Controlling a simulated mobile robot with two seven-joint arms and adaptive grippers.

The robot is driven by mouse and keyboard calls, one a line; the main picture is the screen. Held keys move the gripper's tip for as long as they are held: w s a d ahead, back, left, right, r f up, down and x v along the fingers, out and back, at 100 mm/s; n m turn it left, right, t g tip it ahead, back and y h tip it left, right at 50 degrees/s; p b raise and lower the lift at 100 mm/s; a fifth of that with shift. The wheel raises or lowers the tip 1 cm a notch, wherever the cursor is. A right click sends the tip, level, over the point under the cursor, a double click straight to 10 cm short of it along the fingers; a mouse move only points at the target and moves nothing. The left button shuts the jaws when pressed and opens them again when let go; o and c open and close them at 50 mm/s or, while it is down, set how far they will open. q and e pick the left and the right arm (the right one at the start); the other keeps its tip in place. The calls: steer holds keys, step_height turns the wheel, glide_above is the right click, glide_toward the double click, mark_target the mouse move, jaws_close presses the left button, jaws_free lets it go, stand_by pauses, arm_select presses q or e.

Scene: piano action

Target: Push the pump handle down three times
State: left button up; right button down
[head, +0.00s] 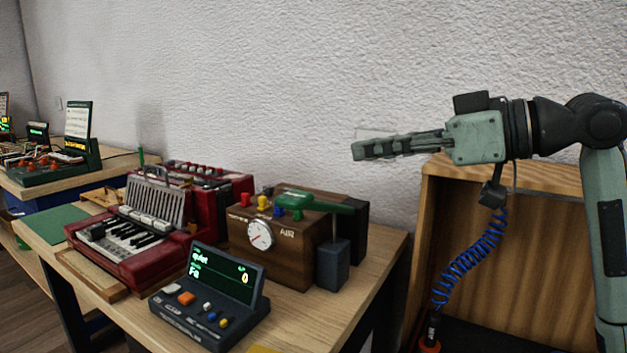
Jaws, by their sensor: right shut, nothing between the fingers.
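The green pump handle (318,204) lies across the top right of a brown wooden box (275,250) marked AIR. The box has a round dial (260,235) on its front. The handle looks near level, its right end above a dark upright block (333,264). My right gripper (356,151) is shut and empty. It points left, above and to the right of the handle, apart from it. My left gripper is not in view.
A red accordion-like instrument (150,235) with keys stands left of the box. A dark console (208,300) with a lit screen stands in front. A wooden cabinet (500,178) stands right of the table. The air above the box is clear.

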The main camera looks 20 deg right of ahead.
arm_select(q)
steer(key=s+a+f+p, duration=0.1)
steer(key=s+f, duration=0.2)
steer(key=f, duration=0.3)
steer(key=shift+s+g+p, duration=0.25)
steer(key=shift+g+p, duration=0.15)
arm_select(e)
steer(key=w+a+f, duration=0.6)
steer(key=w, duration=0.1)
steer(key=shift+w+f, duration=0.25)
steer(key=shift+w, duration=0.1)
